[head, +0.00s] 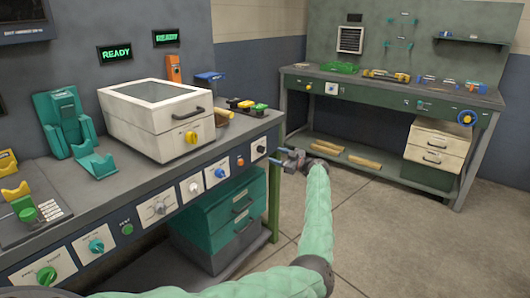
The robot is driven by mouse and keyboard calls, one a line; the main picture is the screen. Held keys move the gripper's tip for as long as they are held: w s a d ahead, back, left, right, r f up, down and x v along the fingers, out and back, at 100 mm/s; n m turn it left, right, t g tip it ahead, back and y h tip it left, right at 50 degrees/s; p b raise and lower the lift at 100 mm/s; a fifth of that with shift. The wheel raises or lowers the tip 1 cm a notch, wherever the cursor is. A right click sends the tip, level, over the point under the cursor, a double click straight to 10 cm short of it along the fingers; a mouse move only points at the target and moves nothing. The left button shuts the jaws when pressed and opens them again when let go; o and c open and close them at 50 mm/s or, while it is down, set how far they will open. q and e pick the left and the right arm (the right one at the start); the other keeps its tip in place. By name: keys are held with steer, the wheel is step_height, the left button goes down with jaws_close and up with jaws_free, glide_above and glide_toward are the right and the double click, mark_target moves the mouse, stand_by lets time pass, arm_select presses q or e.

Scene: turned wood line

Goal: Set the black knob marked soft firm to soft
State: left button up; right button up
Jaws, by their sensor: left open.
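A small black knob (261,149) sits on a white plate at the right end of the near bench's front panel. Its marking and pointer are too small to read, so I cannot tell its setting or confirm that it is the soft firm knob. My left gripper (281,157) is open and empty, its fingers pointing left toward this knob. It appears just to the right of the knob, apart from it in the picture. My right gripper is not in view.
The same panel (140,215) carries several other knobs, including a blue one (220,172) and a teal one (96,246). A white lidded box (150,120) stands on the bench. Teal drawers (225,215) are below. A second bench (390,90) stands behind; open floor lies between.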

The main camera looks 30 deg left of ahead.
mark_target(262, 150)
arm_select(q)
steer(key=a, duration=0.7)
steer(key=shift+w+a, duration=0.3)
steer(key=c, duration=1)
